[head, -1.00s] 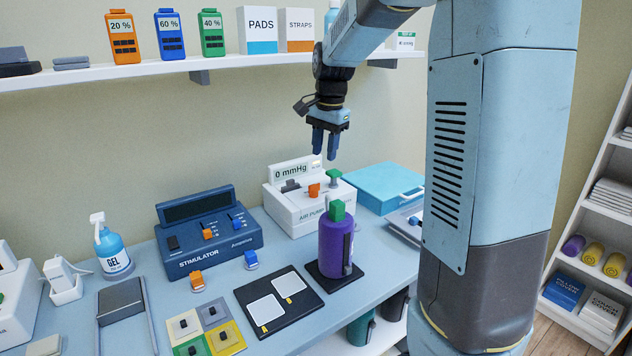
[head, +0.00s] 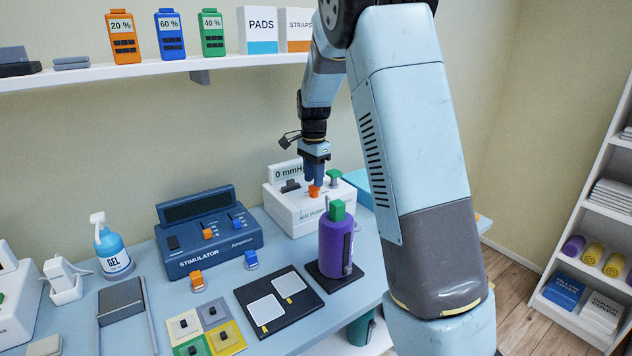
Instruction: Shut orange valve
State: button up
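The orange valve (head: 314,191) is a small orange knob on top of the white air pump (head: 287,215), at the back of the table. A green valve (head: 334,176) sits to its right on the same pump, and a dark knob (head: 290,186) sits to its left. My gripper (head: 315,182) points down right at the orange valve, with its fingertips at or just above it. I cannot tell whether the fingers touch it or how far apart they are. The pump's display, reading 0 mmHg, is partly hidden by my gripper.
A purple bottle (head: 336,247) with a green top stands on a black base in front of the pump. The blue stimulator (head: 209,237) stands to the left. A shelf (head: 150,68) with bottles and boxes runs above. A blue case behind the pump is mostly hidden by my arm.

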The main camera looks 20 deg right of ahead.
jog(key=shift+f, duration=0.95)
